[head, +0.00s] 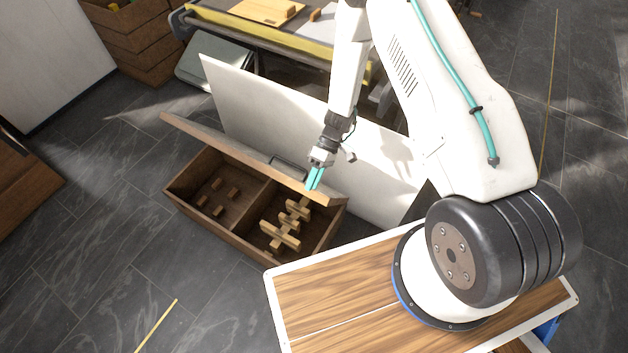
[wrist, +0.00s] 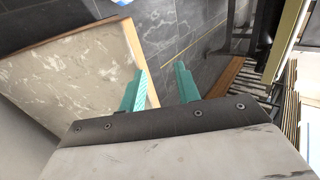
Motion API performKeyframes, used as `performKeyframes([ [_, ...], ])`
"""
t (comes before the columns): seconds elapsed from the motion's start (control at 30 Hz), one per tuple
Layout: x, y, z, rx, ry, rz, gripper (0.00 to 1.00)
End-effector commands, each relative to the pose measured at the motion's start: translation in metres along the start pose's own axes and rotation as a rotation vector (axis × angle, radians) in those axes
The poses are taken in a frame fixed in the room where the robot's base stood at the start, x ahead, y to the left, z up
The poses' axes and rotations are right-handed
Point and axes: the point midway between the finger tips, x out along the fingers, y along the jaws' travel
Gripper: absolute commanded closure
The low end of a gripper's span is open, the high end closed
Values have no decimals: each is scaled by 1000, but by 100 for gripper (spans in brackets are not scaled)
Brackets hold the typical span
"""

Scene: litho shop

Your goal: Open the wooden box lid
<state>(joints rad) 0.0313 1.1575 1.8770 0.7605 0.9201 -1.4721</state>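The wooden box (head: 185,205) sits on the floor. Its lid (head: 225,147) is raised at a steep tilt along the back, and the inside shows. Two compartments hold small wooden pieces (head: 281,233). A dark handle (head: 289,163) shows near the lid. My gripper (head: 313,181) is at the lid's right end, with its teal fingertips in front of the lid; contact cannot be told. A pale marbled panel with a wooden edge (wrist: 70,72), perhaps the lid, lies beside the left finger.
A large white board (head: 265,105) leans behind the box. A wood-topped surface with a white rim (head: 340,290) is at the front right. A workbench (head: 275,30) stands at the back and stacked wooden crates (head: 130,40) at the back left. Floor left of the box is clear.

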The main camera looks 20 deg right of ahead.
Motion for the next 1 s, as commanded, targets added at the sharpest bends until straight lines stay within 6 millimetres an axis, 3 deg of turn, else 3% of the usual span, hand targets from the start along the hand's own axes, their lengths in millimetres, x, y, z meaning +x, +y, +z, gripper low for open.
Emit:
performKeyframes([
  [0.43,0,-1,3,-1,1,1,68],
  [1.0,-37,13,2,-1,1,1,68],
])
